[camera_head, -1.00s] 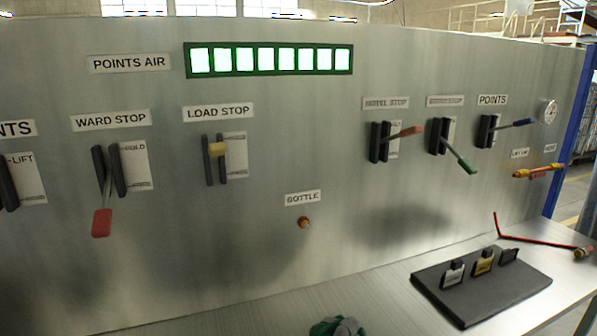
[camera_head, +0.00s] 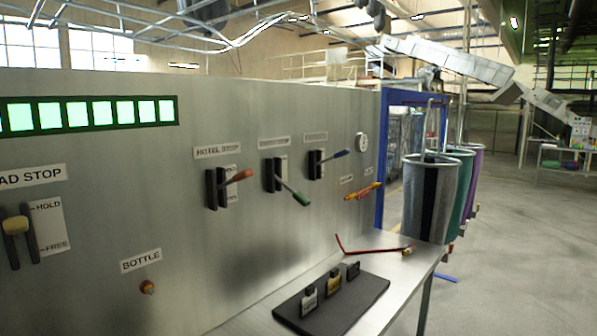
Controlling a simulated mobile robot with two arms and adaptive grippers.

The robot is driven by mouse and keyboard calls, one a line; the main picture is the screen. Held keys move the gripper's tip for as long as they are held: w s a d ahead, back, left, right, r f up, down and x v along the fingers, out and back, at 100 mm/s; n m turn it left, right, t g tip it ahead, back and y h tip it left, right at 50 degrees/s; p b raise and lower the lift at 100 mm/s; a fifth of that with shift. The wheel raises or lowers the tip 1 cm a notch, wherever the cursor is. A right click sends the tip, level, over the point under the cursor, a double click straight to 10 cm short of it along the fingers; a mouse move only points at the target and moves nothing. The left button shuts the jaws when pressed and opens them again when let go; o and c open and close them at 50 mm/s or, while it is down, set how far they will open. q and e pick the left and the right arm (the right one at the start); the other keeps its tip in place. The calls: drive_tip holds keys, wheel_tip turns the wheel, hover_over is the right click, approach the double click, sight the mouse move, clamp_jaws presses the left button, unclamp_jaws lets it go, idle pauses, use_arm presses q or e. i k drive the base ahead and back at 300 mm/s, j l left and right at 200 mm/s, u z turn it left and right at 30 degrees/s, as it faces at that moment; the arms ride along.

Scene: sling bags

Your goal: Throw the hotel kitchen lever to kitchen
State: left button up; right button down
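The grey panel (camera_head: 190,120) carries several levers. I cannot read a label saying kitchen on any of them. A blue-handled lever (camera_head: 340,154) sits under a small sign, too blurred to read now, and its handle points right and slightly up. A green-handled lever (camera_head: 301,198) beside it slants down to the right under another unreadable sign. A red-orange-handled lever (camera_head: 238,175) under the HOTEL STOP sign (camera_head: 218,151) points right and slightly up. The small plates beside these three levers are too small to read. Neither of my grippers is in view.
A steel table (camera_head: 408,262) stands along the panel with a dark tag block (camera_head: 368,312) and a red bent rod (camera_head: 352,251). A yellow-orange handle (camera_head: 362,191) hangs on the panel. Tall bags (camera_head: 415,200) stand past the panel's blue end post (camera_head: 381,160). Open floor lies at right.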

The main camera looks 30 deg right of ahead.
sight(347, 151)
drive_tip(key=i+l, duration=0.1)
drive_tip(key=l, duration=0.35)
drive_tip(key=i+l, duration=0.1)
drive_tip(key=l, duration=0.35)
drive_tip(key=i+l, duration=0.1)
drive_tip(key=l, duration=0.3)
drive_tip(key=i+l, duration=0.1)
drive_tip(key=l, duration=0.35)
drive_tip(key=i+l, duration=0.15)
drive_tip(key=l, duration=0.3)
drive_tip(key=i+l, duration=0.1)
drive_tip(key=l, duration=0.35)
